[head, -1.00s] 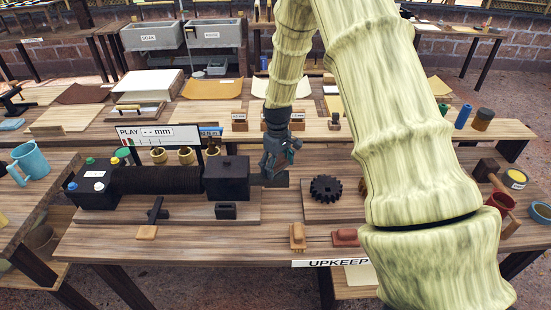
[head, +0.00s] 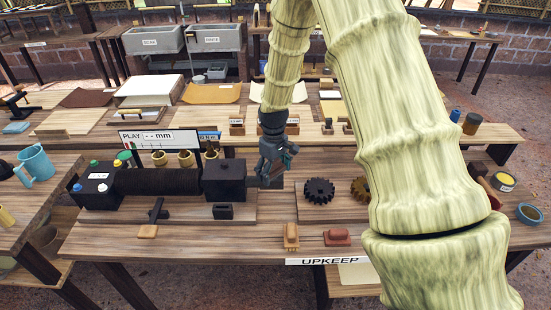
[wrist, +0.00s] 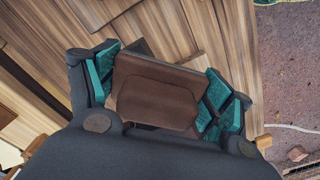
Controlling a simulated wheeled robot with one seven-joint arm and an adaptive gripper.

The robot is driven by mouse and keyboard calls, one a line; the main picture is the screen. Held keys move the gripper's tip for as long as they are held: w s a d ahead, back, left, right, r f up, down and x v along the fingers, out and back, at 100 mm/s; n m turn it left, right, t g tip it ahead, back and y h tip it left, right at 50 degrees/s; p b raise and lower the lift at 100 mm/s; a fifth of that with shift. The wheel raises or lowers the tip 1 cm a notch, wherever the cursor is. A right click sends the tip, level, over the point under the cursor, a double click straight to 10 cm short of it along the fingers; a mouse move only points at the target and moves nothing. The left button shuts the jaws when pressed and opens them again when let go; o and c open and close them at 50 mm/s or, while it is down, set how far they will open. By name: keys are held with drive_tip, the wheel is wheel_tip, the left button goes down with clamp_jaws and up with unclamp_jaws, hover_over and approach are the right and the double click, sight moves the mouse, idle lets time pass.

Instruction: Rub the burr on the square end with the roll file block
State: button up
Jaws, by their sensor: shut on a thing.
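My gripper (head: 272,178) is shut on a brown block (wrist: 158,95), held between its teal finger pads in the wrist view. The block looks like the roll file block, but no label shows. In the head view the gripper points down just right of a black box (head: 225,180) at the right end of a dark ribbed roller (head: 158,181). A small dark piece lies close by the fingertips. I cannot tell whether the held block touches it. The square end and its burr cannot be made out; the gripper may hide them.
A dark gear (head: 319,190) and a brass gear (head: 361,188) stand on a board to the right. A tan block (head: 291,235) and a red block (head: 337,237) lie at the front edge. A "PLAY -- mm" sign (head: 158,139) stands behind the roller.

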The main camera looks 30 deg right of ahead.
sight(274, 162)
drive_tip(key=shift+r+p, duration=1.15)
drive_tip(key=shift+r, duration=0.95)
